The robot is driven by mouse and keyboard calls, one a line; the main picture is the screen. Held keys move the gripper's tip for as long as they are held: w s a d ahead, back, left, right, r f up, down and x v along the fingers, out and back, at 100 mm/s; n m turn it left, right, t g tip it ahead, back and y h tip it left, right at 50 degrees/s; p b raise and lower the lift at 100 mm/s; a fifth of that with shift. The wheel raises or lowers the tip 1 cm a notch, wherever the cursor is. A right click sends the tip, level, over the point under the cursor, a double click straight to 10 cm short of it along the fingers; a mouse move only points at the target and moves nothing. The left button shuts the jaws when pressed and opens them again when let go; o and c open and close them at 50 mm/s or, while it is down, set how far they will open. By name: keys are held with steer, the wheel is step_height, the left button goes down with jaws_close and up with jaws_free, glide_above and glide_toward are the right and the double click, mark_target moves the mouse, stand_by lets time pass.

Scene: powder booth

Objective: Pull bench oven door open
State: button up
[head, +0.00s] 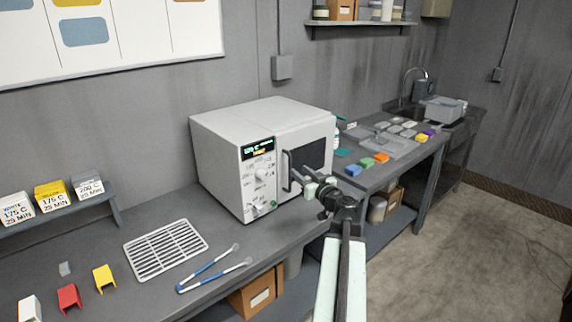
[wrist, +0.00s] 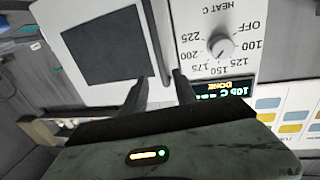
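The white bench oven (head: 218,160) stands on the grey bench. Its door, with a dark window (head: 309,154), looks shut. The dark upright door handle (head: 287,170) is at the door's left side, beside the control panel. My gripper (head: 303,180) is in front of the door, close to the handle. In the wrist view the door window (wrist: 105,47) is at left, and a dark bar, apparently the handle (wrist: 158,35), runs down between my fingers (wrist: 160,88). The fingers are apart, with light gaps beside the bar. Contact with the handle cannot be made out.
A wire rack (head: 165,248) and blue-handled tongs (head: 213,270) lie on the bench left of the oven. A side table (head: 395,165) with coloured blocks stands right of it. Clear floor (head: 440,250) lies at right. The oven's dial (wrist: 220,45) and lit display show in the wrist view.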

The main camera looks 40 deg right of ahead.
steer(key=x, duration=0.7)
steer(key=shift+w, duration=0.4)
steer(key=shift+f, duration=0.1)
jaws_close()
steer(key=shift+s, duration=0.1)
stand_by(0.6)
